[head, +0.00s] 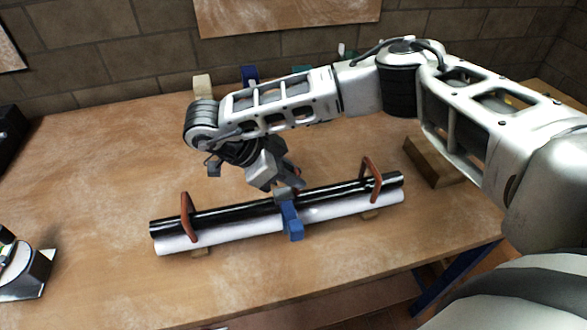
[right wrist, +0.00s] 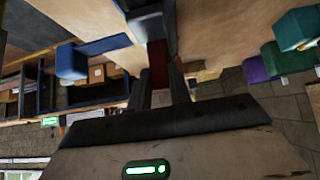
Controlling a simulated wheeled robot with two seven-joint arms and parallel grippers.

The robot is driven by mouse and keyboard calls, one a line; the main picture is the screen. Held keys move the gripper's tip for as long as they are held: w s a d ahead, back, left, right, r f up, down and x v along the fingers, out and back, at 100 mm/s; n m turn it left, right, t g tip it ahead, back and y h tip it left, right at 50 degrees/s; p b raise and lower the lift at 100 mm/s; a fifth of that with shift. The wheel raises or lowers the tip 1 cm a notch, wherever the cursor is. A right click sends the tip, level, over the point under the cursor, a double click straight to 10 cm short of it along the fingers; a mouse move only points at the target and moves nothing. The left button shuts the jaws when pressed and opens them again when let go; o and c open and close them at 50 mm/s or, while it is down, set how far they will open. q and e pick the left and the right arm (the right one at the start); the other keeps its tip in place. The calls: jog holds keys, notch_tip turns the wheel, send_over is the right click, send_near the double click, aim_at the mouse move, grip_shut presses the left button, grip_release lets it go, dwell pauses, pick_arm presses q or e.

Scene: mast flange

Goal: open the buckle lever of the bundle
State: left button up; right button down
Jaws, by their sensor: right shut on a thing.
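The bundle (head: 335,208) of one black and one white tube lies across the table. A blue strap with a blue buckle (head: 290,218) wraps its middle. Two red-brown loops (head: 187,218) stand around the tubes near the ends. My right gripper (head: 288,183) comes down from behind to the top of the buckle. In the right wrist view its fingers are shut on a narrow dark-red piece (right wrist: 158,62), which looks like the buckle lever. How far the lever is raised is hidden by the fingers.
The bundle rests on small wooden supports (head: 202,252). A wooden block (head: 432,162) lies to its right. Cream (head: 203,85), blue (head: 249,75) and teal blocks stand along the back edge. The table front and left are mostly clear.

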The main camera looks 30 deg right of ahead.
dwell(0.3)
jog(key=c, duration=1.3)
grip_release()
jog(key=b+v, duration=0.1)
jog(key=v, duration=1.5)
jog(key=shift+a, duration=0.1)
jog(key=shift+f, duration=0.1)
